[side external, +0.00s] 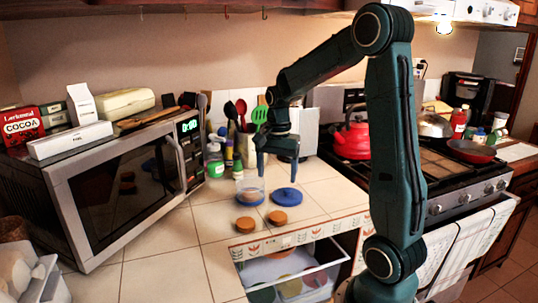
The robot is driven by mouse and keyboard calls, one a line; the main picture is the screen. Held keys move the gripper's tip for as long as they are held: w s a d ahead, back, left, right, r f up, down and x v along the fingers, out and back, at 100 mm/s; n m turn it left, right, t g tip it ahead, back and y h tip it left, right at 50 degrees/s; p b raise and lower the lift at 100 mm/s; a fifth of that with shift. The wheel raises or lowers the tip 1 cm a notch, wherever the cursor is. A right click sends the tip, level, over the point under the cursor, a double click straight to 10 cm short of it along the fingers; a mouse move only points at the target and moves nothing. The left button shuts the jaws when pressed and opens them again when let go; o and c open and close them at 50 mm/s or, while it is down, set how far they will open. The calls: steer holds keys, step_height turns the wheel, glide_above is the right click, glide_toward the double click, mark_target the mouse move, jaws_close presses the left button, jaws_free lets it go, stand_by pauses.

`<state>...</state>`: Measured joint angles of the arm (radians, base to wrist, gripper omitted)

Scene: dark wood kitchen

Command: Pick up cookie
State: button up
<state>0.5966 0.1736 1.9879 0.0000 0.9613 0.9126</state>
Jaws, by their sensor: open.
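Two round orange-brown cookies lie on the tiled counter in the side external view. One cookie (245,225) is at the left, near the counter's front edge. The other cookie (277,218) is a little to its right. My gripper (278,172) points down with its two fingers apart and nothing between them. It is in the air above the counter, higher in the picture than both cookies. A clear container with a blue base (250,191) and a round blue lid (286,196) show just below the gripper, behind the cookies.
An open drawer (293,275) with several items is below the counter edge. A microwave (120,190) with boxes on top stands left. Bottles (214,161) and a utensil holder (245,145) stand behind. A stove with a red kettle (352,140) is right. Tiles left of the cookies are clear.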

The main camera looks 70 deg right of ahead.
steer(key=shift+d+f+m, duration=0.4)
steer(key=shift+d+f, duration=0.05)
steer(key=shift+d, duration=0.15)
steer(key=shift+f, duration=0.1)
glide_above(278, 215)
steer(key=shift+a+f, duration=0.1)
steer(key=shift+f, duration=4.1)
steer(key=shift+f, duration=2.6)
steer(key=shift+c, duration=0.4)
steer(key=c, duration=1)
